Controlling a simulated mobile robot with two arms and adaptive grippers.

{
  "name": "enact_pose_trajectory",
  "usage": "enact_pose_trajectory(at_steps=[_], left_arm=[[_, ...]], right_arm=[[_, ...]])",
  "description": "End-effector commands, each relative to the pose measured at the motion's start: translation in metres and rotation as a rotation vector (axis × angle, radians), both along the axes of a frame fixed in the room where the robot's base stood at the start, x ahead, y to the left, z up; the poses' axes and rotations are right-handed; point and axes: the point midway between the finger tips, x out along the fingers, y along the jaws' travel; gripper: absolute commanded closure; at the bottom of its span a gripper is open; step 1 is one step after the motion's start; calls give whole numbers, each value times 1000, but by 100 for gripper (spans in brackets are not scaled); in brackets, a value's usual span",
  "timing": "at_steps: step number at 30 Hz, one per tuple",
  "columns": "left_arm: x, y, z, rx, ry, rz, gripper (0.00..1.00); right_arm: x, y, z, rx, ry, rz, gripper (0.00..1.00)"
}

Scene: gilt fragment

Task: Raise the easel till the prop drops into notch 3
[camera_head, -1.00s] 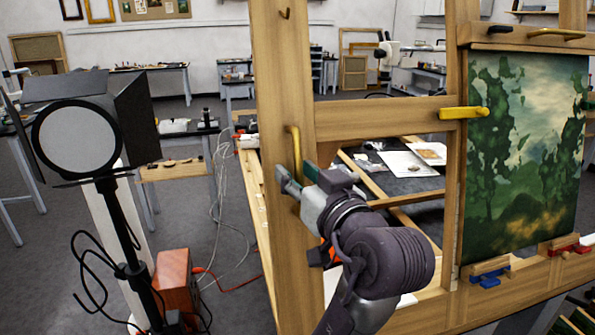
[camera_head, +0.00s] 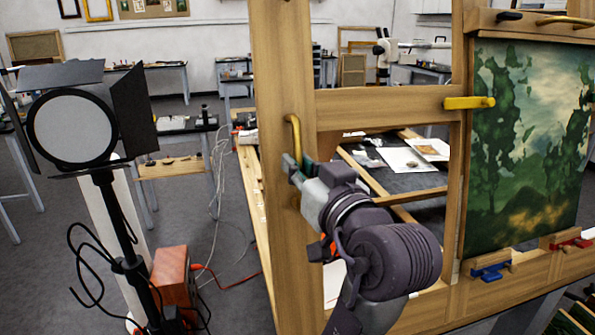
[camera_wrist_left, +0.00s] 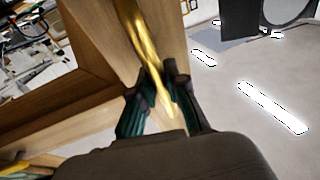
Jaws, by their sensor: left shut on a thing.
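The wooden easel (camera_head: 283,90) stands upright in front of me, its left post and crossbar framing the middle of the head view. A brass handle (camera_head: 292,128) is fixed to the left post; it also shows in the left wrist view (camera_wrist_left: 145,55). My left gripper (camera_head: 293,168) is shut on the lower part of this handle, with a dark finger on each side of it in the wrist view. My right gripper is not in view.
A studio lamp (camera_head: 72,130) on a black stand is close at the left, with an orange box (camera_head: 172,278) and loose cables by it. A dark worktable with papers (camera_head: 405,160) lies behind the easel. Blue (camera_head: 490,270) and red (camera_head: 572,243) clamps sit on the ledge.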

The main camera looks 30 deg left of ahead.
Motion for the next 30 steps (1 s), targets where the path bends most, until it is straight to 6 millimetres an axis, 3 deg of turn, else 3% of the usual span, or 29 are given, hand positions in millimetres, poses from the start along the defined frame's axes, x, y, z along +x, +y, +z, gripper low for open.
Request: enact_pose_trajectory(at_steps=[4,5,9,20,30], left_arm=[[0,0,-2,-8,7,-1,100],[0,0,-2,-7,6,-1,85],[0,0,-2,-6,6,-1,62],[1,0,3,-6,4,-1,61],[1,0,62,-9,0,-2,61]], right_arm=[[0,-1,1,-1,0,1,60],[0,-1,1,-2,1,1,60],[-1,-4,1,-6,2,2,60],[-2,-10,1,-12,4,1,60],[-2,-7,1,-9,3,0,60]])
